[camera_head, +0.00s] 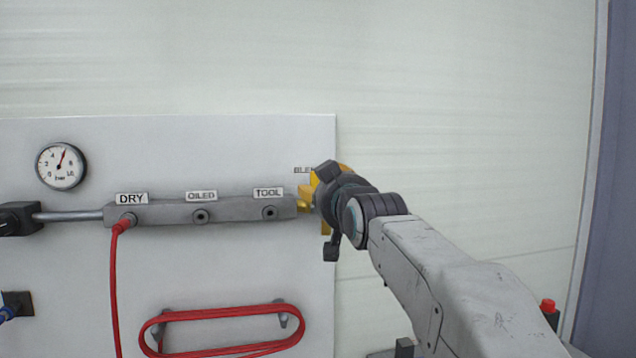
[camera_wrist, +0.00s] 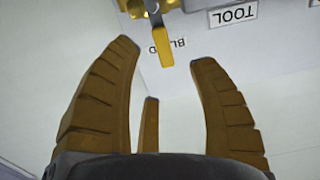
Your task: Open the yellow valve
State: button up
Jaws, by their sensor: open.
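The yellow valve (camera_head: 304,206) sits at the right end of the grey manifold in the head view, partly hidden by my gripper. In the wrist view its yellow lever (camera_wrist: 163,46) shows at the top, below its brass body. My gripper (camera_wrist: 164,54) is open and empty, with orange-brown fingers. The lever appears between the two larger fingertips; I cannot tell how much depth separates them. In the head view my gripper (camera_head: 322,188) is at the board's right edge, with its fingers mostly hidden by my wrist.
The grey manifold (camera_head: 235,210) carries DRY, OILED and TOOL labels. A red hose (camera_head: 114,285) hangs from the DRY port, and a coiled red hose (camera_head: 220,311) hangs below. A pressure gauge (camera_head: 61,166) is at upper left. The wall right of the board is bare.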

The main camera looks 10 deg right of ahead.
aim_at(317, 182)
jog(key=shift+w+r+p, duration=0.15)
jog(key=shift+w+p, duration=1.65)
jog(key=shift+w, duration=1.85)
jog(key=shift+c, duration=0.2)
grip_shut()
